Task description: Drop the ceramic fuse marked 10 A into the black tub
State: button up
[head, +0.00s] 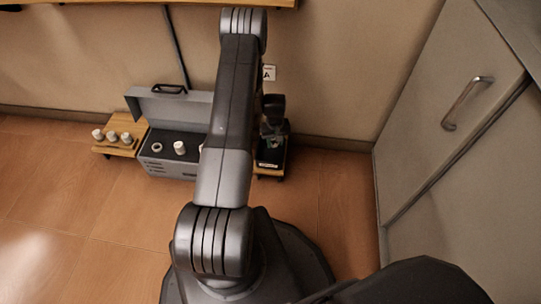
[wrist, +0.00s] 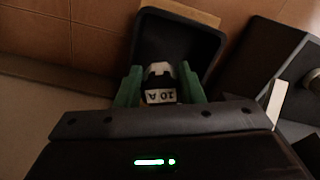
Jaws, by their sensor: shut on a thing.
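The ceramic fuse (wrist: 161,93) is white with a dark part, and its label reads 10 A in the wrist view. My gripper (wrist: 158,88) has green fingers shut on the fuse, one on each side. The black tub (wrist: 216,42) opens behind and below the fuse in the wrist view, and the fuse overlaps its opening. In the head view my gripper (head: 272,138) is low over the black tub (head: 267,164), right of the grey case. The gripper largely hides the fuse there. The height of the fuse above the tub floor is hard to tell.
An open grey case (head: 165,166) with pale pieces stands left of the tub, its lid (head: 165,106) raised. A wooden stand (head: 122,150) with several white fuses is farther left. The wall is close behind. A cabinet (head: 450,110) stands at right; floor before it is clear.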

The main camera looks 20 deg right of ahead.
jog(key=o, duration=1)
jog(key=shift+o, duration=0.2)
notch_tip(320, 180, up, 14)
jog(key=p, duration=0.3)
jog(key=shift+p, duration=0.35)
jog(key=shift+f, duration=0.15)
notch_tip(320, 180, down, 14)
jog(key=b, duration=0.4)
notch_tip(320, 180, up, 3)
jog(key=shift+p, duration=0.75)
jog(key=shift+r, duration=0.55)
jog(key=shift+f, duration=0.1)
